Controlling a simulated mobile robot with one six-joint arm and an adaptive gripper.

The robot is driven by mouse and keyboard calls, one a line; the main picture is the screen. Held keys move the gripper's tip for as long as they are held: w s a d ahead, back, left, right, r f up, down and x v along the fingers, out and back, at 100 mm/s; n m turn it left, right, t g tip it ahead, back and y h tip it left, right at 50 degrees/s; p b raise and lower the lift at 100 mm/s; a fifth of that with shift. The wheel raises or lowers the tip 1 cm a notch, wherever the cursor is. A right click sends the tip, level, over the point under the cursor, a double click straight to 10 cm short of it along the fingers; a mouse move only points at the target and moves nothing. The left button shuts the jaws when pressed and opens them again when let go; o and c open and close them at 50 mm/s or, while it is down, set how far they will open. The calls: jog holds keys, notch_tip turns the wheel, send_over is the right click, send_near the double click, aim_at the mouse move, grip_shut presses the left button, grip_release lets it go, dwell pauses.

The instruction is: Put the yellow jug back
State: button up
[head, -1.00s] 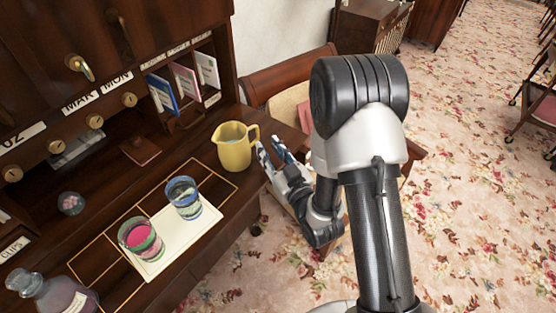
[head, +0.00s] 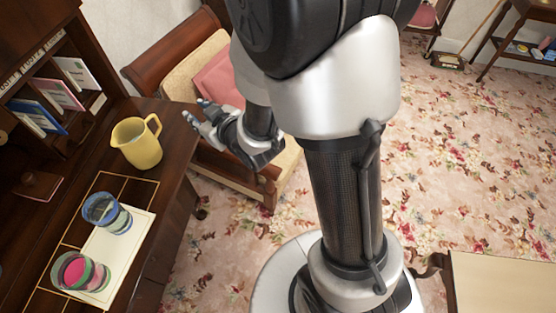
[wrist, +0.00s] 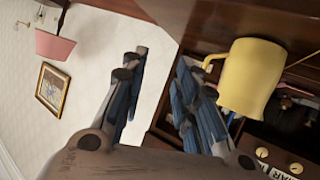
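The yellow jug (head: 137,146) stands upright on the dark wooden desk (head: 165,180), near its right edge, with its handle toward my gripper. In the wrist view the jug (wrist: 250,76) appears at the upper right, its handle pointing left. My gripper (head: 195,110) is just right of the jug's handle and apart from it. In the wrist view my gripper (wrist: 160,72) has its blue-padded fingers spread with nothing between them. The jug lies outside the fingers, beside the right one.
A glass with a blue rim (head: 106,214) and a glass with pink contents (head: 78,274) stand on a cream sheet (head: 133,232). Letter slots (head: 50,105) rise behind. A chair with a pink cushion (head: 220,78) is close beyond my gripper. Flowered carpet lies open at right.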

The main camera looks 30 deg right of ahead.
jog(key=s+d+r+m+g+h, duration=0.35)
jog(key=s+d+r, duration=0.4)
jog(key=s, duration=0.25)
jog(key=s+r+g, duration=0.1)
jog(key=s+g, duration=0.1)
jog(key=s, duration=0.7)
jog(key=s+r+m+g, duration=0.1)
jog(key=s+r+g, duration=0.1)
jog(key=s, duration=0.6)
jog(key=shift+s+a+r+g, duration=0.2)
jog(key=shift+s+g, duration=0.15)
jog(key=shift+s, duration=0.05)
jog(key=shift+f+b, duration=0.45)
